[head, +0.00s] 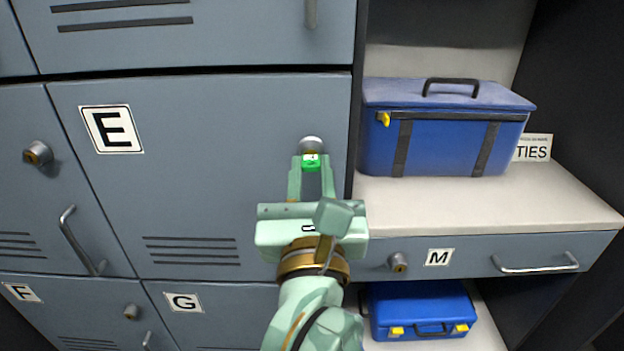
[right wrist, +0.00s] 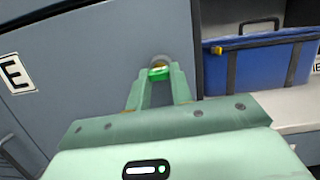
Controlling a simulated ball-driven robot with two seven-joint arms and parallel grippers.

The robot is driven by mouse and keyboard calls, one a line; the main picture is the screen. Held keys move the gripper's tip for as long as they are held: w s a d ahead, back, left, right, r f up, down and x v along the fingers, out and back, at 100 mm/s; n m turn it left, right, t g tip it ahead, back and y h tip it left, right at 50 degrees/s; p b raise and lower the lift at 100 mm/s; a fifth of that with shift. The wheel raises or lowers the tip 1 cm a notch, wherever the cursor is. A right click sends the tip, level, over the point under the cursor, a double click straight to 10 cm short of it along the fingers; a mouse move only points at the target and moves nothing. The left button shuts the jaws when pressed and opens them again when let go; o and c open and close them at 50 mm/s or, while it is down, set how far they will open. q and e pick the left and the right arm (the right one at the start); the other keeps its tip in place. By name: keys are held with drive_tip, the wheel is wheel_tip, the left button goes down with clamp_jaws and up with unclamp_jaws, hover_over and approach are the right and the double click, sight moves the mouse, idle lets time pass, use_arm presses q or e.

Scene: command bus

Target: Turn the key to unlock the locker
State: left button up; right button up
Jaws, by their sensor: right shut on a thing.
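The locker door marked E (head: 190,190) is grey-blue and closed in the head view. Its round lock (head: 311,145) sits near the door's right edge. A green key (head: 311,161) is at the lock, and it also shows in the right wrist view (right wrist: 159,73). My right gripper (head: 311,165) is shut on the key, with its fingertips right in front of the lock. The fingers hide part of the key, so I cannot tell how deep it sits. The door's handle is not visible behind my arm. My left gripper is out of view.
Lockers F (head: 22,292) and G (head: 184,302) lie below. To the right, a blue case (head: 440,145) stands on a pale shelf (head: 430,205) above drawer M (head: 470,258). Another blue case (head: 420,308) sits underneath. A bar handle (head: 75,240) sticks out on the left.

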drive_tip(key=shift+m, duration=0.4)
drive_tip(key=shift+m+h+b, duration=0.3)
drive_tip(key=shift+h+b, duration=0.05)
drive_tip(key=shift+h, duration=0.05)
drive_tip(key=o, duration=0.9)
drive_tip(key=shift+s+p, duration=0.5)
drive_tip(key=shift+s, duration=0.9)
